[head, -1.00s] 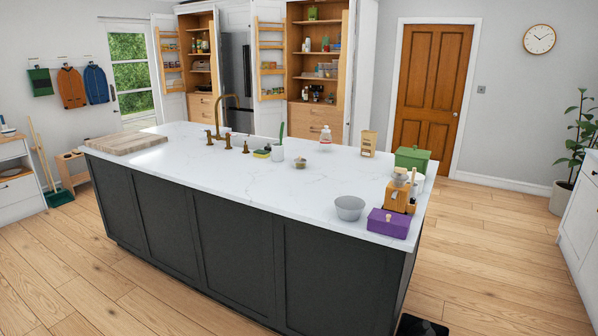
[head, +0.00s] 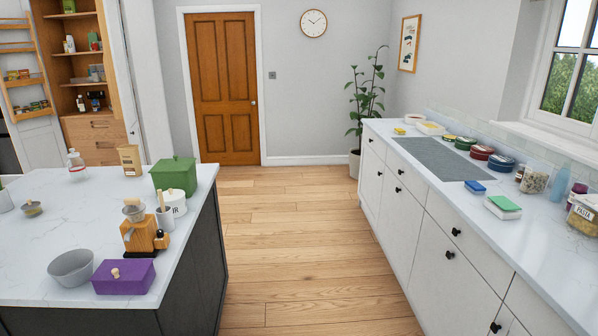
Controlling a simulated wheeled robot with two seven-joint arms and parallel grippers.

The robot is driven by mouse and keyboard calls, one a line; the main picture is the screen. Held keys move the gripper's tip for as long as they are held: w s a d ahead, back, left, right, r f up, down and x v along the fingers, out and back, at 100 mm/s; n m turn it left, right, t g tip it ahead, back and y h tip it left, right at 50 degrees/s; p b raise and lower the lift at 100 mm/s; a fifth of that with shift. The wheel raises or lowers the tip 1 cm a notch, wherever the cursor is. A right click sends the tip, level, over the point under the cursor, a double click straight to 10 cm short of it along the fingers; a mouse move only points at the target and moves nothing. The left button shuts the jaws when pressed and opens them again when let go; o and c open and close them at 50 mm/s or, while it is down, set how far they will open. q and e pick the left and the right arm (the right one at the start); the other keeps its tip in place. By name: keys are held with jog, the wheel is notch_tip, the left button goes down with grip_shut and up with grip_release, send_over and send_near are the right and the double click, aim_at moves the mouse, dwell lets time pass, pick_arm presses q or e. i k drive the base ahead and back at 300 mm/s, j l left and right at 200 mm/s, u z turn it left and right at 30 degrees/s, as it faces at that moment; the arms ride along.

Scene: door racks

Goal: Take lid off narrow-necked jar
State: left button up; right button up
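On the right counter stand clear jars: one with pale contents (head: 535,180), a smaller one beside it (head: 520,173), and a jar labelled PASTA (head: 582,218) at the right edge, partly cut off. A clear white bottle-like container with a narrow top (head: 76,163) stands on the island at the left, and a small low jar (head: 32,209) is near the left edge. I cannot tell for certain which is the narrow-necked jar. Neither of my grippers is in view.
The island (head: 38,250) also holds a green lidded box (head: 175,176), a wooden grinder (head: 140,235), a purple box (head: 123,278) and a grey bowl (head: 71,267). Clear wooden floor (head: 293,240) lies between the island and the right counter (head: 530,255).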

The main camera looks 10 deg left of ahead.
aim_at(73, 154)
jog(key=i+l+z, duration=0.15)
jog(key=i, duration=0.45)
jog(key=i+l+z, duration=0.15)
jog(key=i, duration=0.45)
jog(key=i+u, duration=0.35)
jog(key=i, duration=0.45)
jog(key=i+l+u, duration=0.1)
jog(key=i+u, duration=0.2)
jog(key=i, duration=0.5)
jog(key=i+u, duration=0.1)
jog(key=i, duration=1.6)
jog(key=i+u, duration=0.15)
jog(key=i, duration=0.4)
jog(key=i+l+u, duration=0.15)
jog(key=i, duration=0.4)
jog(key=i+l+u, duration=0.15)
jog(key=i, duration=0.4)
jog(key=i+j+u, duration=0.15)
jog(key=i+u, duration=0.95)
jog(key=u, duration=0.15)
jog(key=i+l+u, duration=0.2)
jog(key=i+u, duration=0.45)
jog(key=u, duration=0.25)
jog(key=i+u, duration=0.25)
jog(key=u, duration=0.2)
jog(key=i+l+u, duration=0.1)
jog(key=u, duration=0.4)
jog(key=i+l+u, duration=0.25)
jog(key=u, duration=0.2)
